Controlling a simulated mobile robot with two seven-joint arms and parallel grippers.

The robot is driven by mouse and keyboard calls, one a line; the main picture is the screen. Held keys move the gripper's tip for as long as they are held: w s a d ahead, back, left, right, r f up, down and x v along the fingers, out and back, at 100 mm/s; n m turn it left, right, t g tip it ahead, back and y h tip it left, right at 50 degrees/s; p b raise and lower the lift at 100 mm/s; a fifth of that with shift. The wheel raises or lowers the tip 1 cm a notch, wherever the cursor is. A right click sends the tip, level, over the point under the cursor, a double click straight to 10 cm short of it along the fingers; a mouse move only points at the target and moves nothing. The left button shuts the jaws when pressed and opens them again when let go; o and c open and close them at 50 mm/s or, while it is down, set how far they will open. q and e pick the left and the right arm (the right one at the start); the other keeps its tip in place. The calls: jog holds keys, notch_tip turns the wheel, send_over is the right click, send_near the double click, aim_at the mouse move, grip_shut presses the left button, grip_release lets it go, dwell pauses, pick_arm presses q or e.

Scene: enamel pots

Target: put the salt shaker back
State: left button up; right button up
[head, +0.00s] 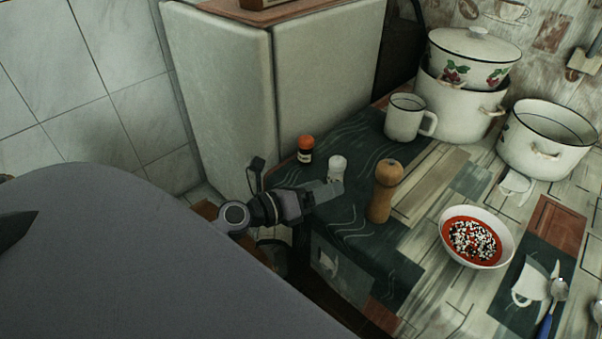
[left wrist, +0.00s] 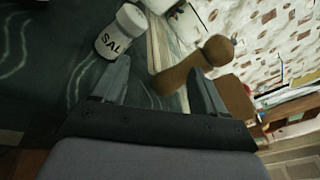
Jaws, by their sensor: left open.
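The salt shaker (head: 337,169) is small and white with a pale top, and stands upright on the dark part of the patterned tabletop (head: 345,226). In the left wrist view the salt shaker (left wrist: 121,33) shows the letters "SAL". My left gripper (head: 328,191) is open and empty just in front of it, low over the table edge. In the left wrist view the shaker is beyond the tip of the left-hand finger of the gripper (left wrist: 163,75), not between the fingers. Part of its base is hidden in the head view. My right gripper is not in view.
A wooden mill (head: 384,192) stands close to the right of my gripper. An orange-capped jar (head: 305,149) stands behind left, by a cabinet (head: 325,70). Further right are a white mug (head: 403,120), a filled bowl (head: 474,261), enamel pots (head: 545,140) and a spoon (head: 558,291).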

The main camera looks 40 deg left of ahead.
pick_arm(q)
jog(key=s+d+f+n+g+y, duration=0.1)
jog(key=s+f+n, duration=0.4)
jog(key=n, duration=0.5)
jog(key=s+d+f+n+g+y, duration=0.1)
jog(key=s+d+f+n, duration=0.3)
jog(key=n, duration=0.6)
jog(key=s+d+f+n+g+y, duration=0.1)
jog(key=s+d+f+n+g, duration=0.2)
jog(key=s+f+n, duration=0.3)
jog(key=s+n, duration=0.2)
jog(key=n, duration=0.2)
jog(key=shift+d+y, duration=0.25)
jog(key=shift+y, duration=0.05)
notch_tip(320, 180, up, 4)
jog(key=p, duration=0.3)
jog(key=shift+f+p, duration=0.2)
jog(key=shift+p, duration=0.15)
